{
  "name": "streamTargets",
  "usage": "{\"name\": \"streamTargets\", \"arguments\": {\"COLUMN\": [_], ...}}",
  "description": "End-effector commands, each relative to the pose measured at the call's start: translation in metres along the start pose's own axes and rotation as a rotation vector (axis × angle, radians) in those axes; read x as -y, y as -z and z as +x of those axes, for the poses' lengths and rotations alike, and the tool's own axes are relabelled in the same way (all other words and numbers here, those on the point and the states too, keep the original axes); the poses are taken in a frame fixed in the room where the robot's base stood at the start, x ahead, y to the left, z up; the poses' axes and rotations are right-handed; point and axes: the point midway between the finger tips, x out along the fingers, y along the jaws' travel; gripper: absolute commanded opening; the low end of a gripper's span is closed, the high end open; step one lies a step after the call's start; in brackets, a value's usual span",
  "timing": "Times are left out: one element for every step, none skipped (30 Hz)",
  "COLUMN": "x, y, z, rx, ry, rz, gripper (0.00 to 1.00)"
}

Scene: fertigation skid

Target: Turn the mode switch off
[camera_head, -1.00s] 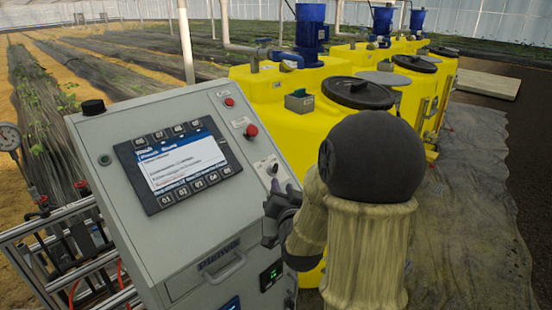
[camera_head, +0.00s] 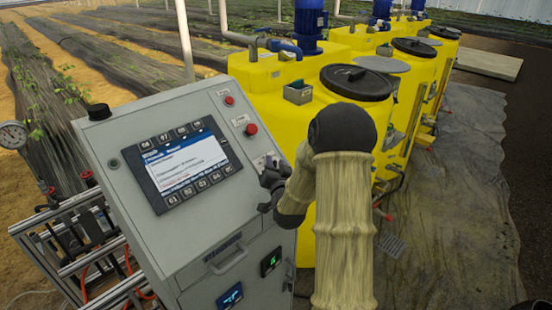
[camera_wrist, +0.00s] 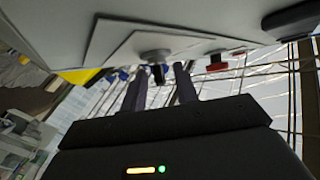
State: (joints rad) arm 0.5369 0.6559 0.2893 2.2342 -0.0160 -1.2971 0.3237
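The mode switch is a small knob on a pale plate on the grey cabinet's sloped front. In the wrist view its dark handle (camera_wrist: 158,74) sticks out from a round grey base. In the head view my gripper (camera_head: 270,176) is at the panel just below the red buttons and mostly hides the switch. In the wrist view my gripper (camera_wrist: 160,80) has its two fingers apart, with the handle showing in the gap between their tips. I cannot tell whether either finger touches it. The switch's set position is not readable.
The grey cabinet (camera_head: 215,215) carries a screen with keys (camera_head: 182,163) and two red buttons, upper (camera_head: 229,100) and lower (camera_head: 251,129). A black dome (camera_head: 99,111) stands on its top left corner. Yellow tanks (camera_head: 300,125) stand close behind and right. Pipework frames the left.

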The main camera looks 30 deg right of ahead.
Motion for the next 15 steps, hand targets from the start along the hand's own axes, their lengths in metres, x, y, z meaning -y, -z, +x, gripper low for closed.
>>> {"name": "streamTargets", "arguments": {"x": [0.0011,0.0012,0.0012,0.0011,0.001,0.0009,0.0007,0.0006,0.0005,0.0004,0.0003,0.0003,0.0002,0.0002,0.0001], "y": [0.0005,0.0002,0.0,-0.0002,-0.0004,-0.0007,-0.0009,-0.0009,-0.0009,-0.0009,-0.0008,-0.0007,-0.0007,-0.0006,-0.0006], "z": [0.0044,0.006,0.0078,0.0087,0.0092,0.0094,0.0094,0.0094,0.0093,0.0092,0.0092,0.0091,0.0091,0.0091,0.0091], "rx": [0.001,0.001,0.001,0.001,0.001,0.001,0.001,0.001,0.001,0.001,0.001,0.001,0.001,0.001,0.001], "ry": [0.001,0.001,0.001,0.002,0.002,0.002,0.001,0.001,0.001,0.001,0.001,0.001,0.001,0.001,0.001], "rz": [0.001,0.001,0.0,0.0,0.0,0.0,0.0,0.0,0.0,0.0,0.0,0.0,0.0,0.0,0.0], "gripper": [0.3,0.3,0.3,0.3,0.3,0.3,0.3,0.3,0.3,0.3,0.3,0.28,0.22,0.16,0.08]}}
